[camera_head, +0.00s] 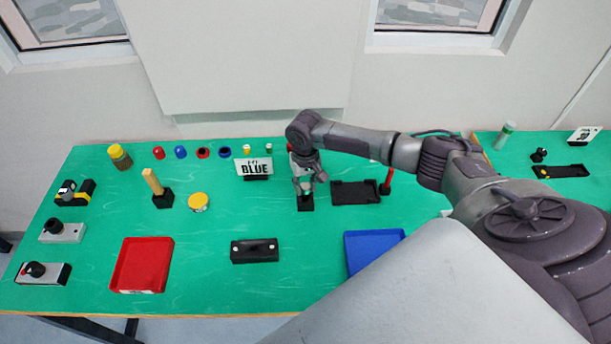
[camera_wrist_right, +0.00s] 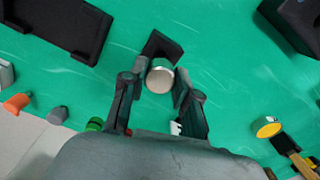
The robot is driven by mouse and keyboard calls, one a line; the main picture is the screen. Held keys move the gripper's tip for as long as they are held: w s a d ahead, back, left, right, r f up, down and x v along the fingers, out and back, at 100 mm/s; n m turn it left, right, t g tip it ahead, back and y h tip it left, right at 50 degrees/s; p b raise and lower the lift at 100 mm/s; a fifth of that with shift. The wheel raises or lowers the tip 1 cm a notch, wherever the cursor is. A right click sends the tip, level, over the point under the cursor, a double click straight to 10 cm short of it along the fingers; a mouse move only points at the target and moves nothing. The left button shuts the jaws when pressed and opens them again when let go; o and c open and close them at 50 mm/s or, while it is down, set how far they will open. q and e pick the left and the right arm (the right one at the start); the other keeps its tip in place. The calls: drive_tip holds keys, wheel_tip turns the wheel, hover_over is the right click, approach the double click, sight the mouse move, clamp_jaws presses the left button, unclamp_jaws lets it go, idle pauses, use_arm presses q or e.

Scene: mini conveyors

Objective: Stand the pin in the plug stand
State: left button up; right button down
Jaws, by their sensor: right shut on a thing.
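My right gripper (camera_head: 308,184) points down over the far middle of the green table. In the right wrist view, the right gripper (camera_wrist_right: 158,88) is shut on the pin (camera_wrist_right: 160,79), a short cylinder with a silvery round end facing the camera. A small black block, seemingly the plug stand (camera_wrist_right: 162,44), shows just behind the pin. It also shows under the gripper in the head view (camera_head: 305,204). I cannot tell whether the pin is in the stand or above it. My left gripper is not in view.
A sign reading BLUE (camera_head: 254,168) stands left of the gripper. A black tray (camera_head: 345,199) and a red rod (camera_head: 389,178) stand to its right. A black block with two light spots (camera_head: 254,251), a red tray (camera_head: 119,275) and a blue tray (camera_head: 365,240) lie nearer.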

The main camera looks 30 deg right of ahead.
sight(305, 192)
drive_tip(key=shift+f+b, duration=0.85)
drive_tip(key=shift+f, duration=1)
drive_tip(key=c, duration=0.8)
unclamp_jaws()
drive_tip(key=shift+r, duration=0.15)
wheel_tip(305, 192, up, 12)
drive_tip(key=shift+f, duration=0.15)
